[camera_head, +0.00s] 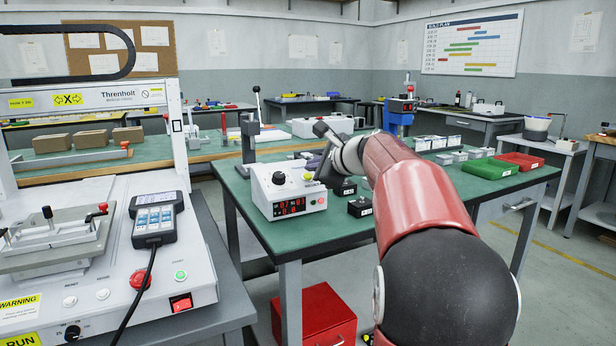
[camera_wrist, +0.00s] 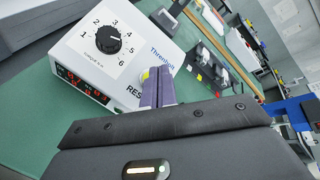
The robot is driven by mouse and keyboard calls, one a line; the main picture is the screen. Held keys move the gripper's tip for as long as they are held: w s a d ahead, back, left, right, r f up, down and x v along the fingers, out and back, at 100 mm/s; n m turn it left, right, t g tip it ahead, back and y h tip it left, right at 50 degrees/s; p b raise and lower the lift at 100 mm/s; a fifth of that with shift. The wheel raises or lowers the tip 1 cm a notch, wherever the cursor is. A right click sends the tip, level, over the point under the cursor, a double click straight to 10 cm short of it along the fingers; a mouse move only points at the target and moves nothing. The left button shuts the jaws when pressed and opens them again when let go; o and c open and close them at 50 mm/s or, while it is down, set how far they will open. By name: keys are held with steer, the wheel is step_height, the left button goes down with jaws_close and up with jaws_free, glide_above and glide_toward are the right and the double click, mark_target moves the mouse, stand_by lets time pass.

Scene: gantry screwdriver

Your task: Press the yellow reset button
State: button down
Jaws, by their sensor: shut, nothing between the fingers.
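The yellow reset button (camera_head: 308,176) is on the top of a white control box (camera_head: 262,184), at its right side. In the wrist view the box (camera_wrist: 85,62) has a dial numbered 1 to 6, a red display and the letters "RES". There, a small part of the yellow button (camera_wrist: 146,74) shows beside my fingertips, which hide the rest. My gripper (camera_wrist: 158,72) is shut and empty, with its purple fingers together. The fingertips are at or just above the button; I cannot tell whether they touch it.
The box stands on a green bench (camera_head: 300,238). Small black button blocks (camera_head: 360,206) stand to its right, and a black-handled lever press (camera_head: 248,140) stands behind it. A large white machine (camera_head: 100,250) with a handheld pendant (camera_head: 157,217) is at the left.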

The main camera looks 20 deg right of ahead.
steer(key=shift+w+f, duration=0.15)
steer(key=shift+f, duration=0.15)
steer(key=shift+w+f+b, duration=0.2)
steer(key=shift+f+b, duration=0.15)
steer(key=shift+f, duration=0.05)
stand_by(0.8)
steer(key=shift+r, duration=0.1)
steer(key=shift+s+r+p, duration=0.35)
steer(key=shift+r+p, duration=0.2)
steer(key=shift+r, duration=0.05)
steer(key=shift+r, duration=0.15)
steer(key=r+p, duration=0.1)
steer(key=s+r+p, duration=0.1)
steer(key=r, duration=0.1)
steer(key=s+r+p, duration=0.1)
steer(key=shift+r, duration=0.15)
stand_by(0.8)
